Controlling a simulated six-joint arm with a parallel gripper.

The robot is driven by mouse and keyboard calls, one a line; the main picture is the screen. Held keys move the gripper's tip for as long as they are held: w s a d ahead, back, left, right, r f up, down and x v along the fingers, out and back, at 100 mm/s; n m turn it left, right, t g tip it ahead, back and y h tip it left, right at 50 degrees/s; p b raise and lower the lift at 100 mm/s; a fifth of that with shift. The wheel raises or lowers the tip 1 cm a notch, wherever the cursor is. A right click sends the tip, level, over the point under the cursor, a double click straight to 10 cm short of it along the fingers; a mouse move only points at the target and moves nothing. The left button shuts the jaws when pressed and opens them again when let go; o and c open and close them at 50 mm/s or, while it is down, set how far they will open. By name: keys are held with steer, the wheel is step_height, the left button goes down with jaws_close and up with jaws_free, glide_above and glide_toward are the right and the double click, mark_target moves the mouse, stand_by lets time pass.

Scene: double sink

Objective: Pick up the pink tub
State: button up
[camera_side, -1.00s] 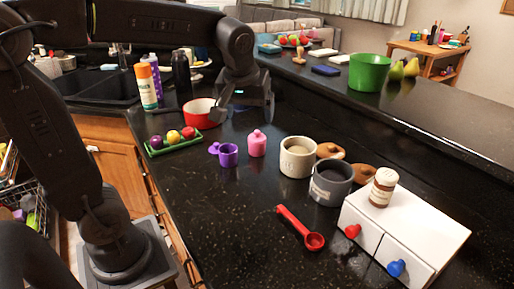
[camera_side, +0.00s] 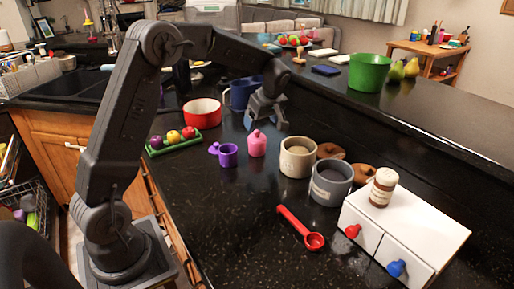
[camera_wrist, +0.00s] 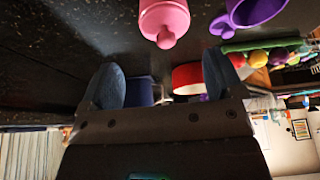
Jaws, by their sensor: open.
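The pink tub (camera_side: 257,146), a small rounded jar with a knobbed lid, stands upright on the dark counter between the purple cup and the beige mug. It also shows at the top middle of the wrist view (camera_wrist: 163,17). My gripper (camera_side: 266,124) hangs just behind and above the tub, slightly to its right in the side view. Its two blue-grey fingers (camera_wrist: 162,76) are apart with nothing held between them. The tub lies beyond the fingertips in the wrist view, not between them.
A purple cup (camera_side: 228,155) stands left of the tub. A beige mug (camera_side: 297,158) and a grey mug (camera_side: 331,184) stand to its right. A red pot (camera_side: 202,113) and a blue container (camera_side: 240,93) are behind. The counter in front of the tub is clear.

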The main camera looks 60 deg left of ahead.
mark_target(257, 131)
steer(key=x, duration=0.7)
steer(key=shift+s+d+f, duration=0.1)
steer(key=shift+s+f, duration=0.1)
steer(key=shift+s, duration=0.2)
steer(key=c, duration=0.9)
